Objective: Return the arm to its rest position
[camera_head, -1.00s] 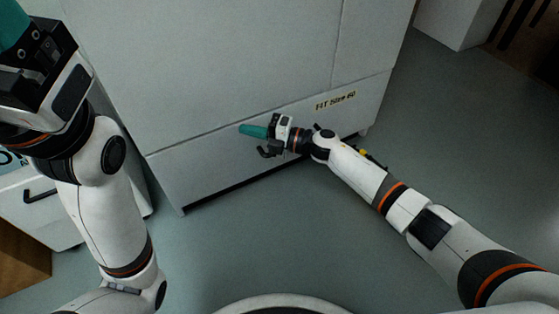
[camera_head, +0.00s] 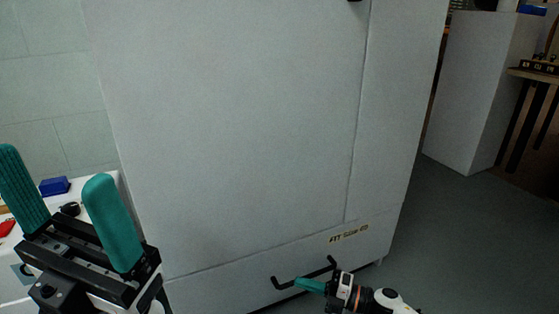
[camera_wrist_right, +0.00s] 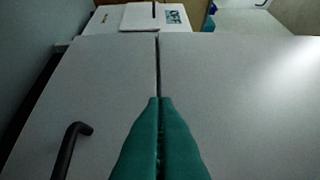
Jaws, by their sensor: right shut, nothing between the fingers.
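My right gripper (camera_head: 308,285) is low in the head view, in front of the bottom drawer (camera_head: 225,290) of a tall light-grey cabinet (camera_head: 240,130). Its teal fingers are shut with nothing between them, and they also show pressed together in the right wrist view (camera_wrist_right: 160,103). The fingertips appear close to the drawer's black bar handle (camera_head: 283,284); I cannot tell whether they touch it. My left gripper (camera_head: 58,188) is raised at the left of the head view, its two teal fingers apart and empty.
A white surface at the left holds a blue box (camera_head: 54,186) and a red item (camera_head: 6,227). The floor (camera_head: 450,240) right of the cabinet is clear. A grey block (camera_head: 475,90) and a wooden table (camera_head: 540,75) stand farther back. A black handle (camera_wrist_right: 68,150) shows in the wrist view.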

